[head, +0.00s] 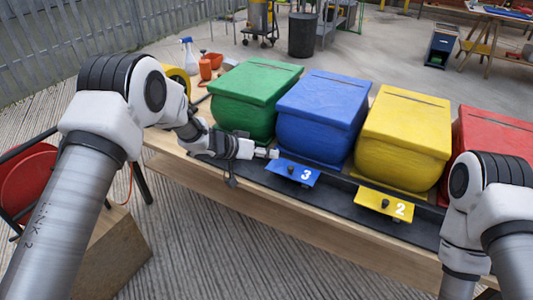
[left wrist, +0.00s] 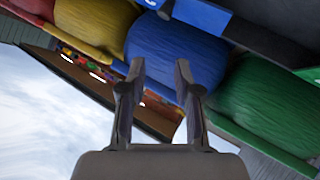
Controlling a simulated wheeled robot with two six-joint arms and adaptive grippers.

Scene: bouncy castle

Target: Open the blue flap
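The blue flap (head: 293,172) bears a white 3 and a small dark knob. It slants on the dark rail in front of the blue bin (head: 318,118). My left gripper (head: 273,153) is just left of and behind the flap's upper edge, by the bin's front; I cannot tell if it touches. In the left wrist view my left gripper (left wrist: 160,68) has its two fingers apart with nothing between them. The blue bin (left wrist: 165,50) is beyond them, and the blue flap (left wrist: 205,16) shows at the top. My right gripper is out of view.
A green bin (head: 243,115) stands left of the blue one; a yellow bin (head: 405,140) and red bin (head: 490,135) stand right. A yellow flap (head: 384,203) marked 2 juts from the dark rail. A spray bottle (head: 188,55) stands behind.

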